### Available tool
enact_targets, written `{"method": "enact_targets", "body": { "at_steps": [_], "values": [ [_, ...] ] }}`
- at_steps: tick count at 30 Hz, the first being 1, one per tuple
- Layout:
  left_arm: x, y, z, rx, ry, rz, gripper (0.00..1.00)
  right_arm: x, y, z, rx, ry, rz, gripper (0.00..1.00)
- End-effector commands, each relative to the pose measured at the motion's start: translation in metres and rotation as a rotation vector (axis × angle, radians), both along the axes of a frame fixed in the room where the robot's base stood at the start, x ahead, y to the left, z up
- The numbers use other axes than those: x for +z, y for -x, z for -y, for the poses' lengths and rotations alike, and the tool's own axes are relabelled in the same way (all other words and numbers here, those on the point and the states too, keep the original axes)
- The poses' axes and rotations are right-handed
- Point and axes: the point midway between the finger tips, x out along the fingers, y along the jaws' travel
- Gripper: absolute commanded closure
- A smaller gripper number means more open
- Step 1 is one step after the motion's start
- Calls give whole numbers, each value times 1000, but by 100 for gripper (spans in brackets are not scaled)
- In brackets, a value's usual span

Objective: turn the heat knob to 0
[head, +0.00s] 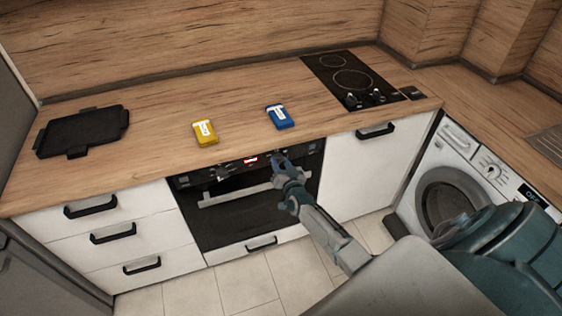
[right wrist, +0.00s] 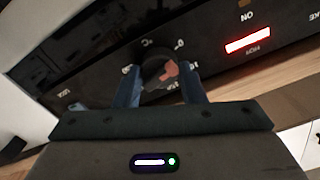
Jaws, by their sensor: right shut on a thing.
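The black oven control panel (head: 205,178) runs along the counter's front edge. The heat knob (right wrist: 152,66) is round and dark with a reddish pointer mark, and shows in the right wrist view between my fingers. Printed marks ring it, including a 0 and °C at its upper side; some are blurred or covered. The panel looks upside down there. My right gripper (right wrist: 161,88) is shut on the knob, one finger on each side. In the head view my right gripper (head: 279,162) is at the right of the panel and hides the knob. My left gripper is out of view.
A lit red display (right wrist: 248,43) sits beside the knob. The oven handle (head: 235,193) runs just below the panel. A yellow box (head: 204,132) and a blue box (head: 280,117) lie on the counter above. A black tray (head: 82,132) and a hob (head: 350,80) are farther off.

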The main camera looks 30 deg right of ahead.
Motion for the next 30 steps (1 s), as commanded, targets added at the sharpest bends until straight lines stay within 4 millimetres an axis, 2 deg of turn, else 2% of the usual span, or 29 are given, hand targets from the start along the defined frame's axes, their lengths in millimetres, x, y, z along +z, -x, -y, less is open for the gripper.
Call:
{"method": "enact_targets", "body": {
  "at_steps": [10, 25, 26, 29, 30],
  "values": [
    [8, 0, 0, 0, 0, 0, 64, 0, 0, -1, 0, 123, -32, 86],
    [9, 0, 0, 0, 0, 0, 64, -1, 0, -1, 0, 140, -36, 86],
    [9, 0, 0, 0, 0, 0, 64, -1, 0, -1, 0, 140, -36, 62],
    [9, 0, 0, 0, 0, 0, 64, -1, 0, 0, -1, 141, -35, 42],
    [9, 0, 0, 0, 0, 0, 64, -1, 0, 0, -1, 141, -35, 42]
  ]
}}
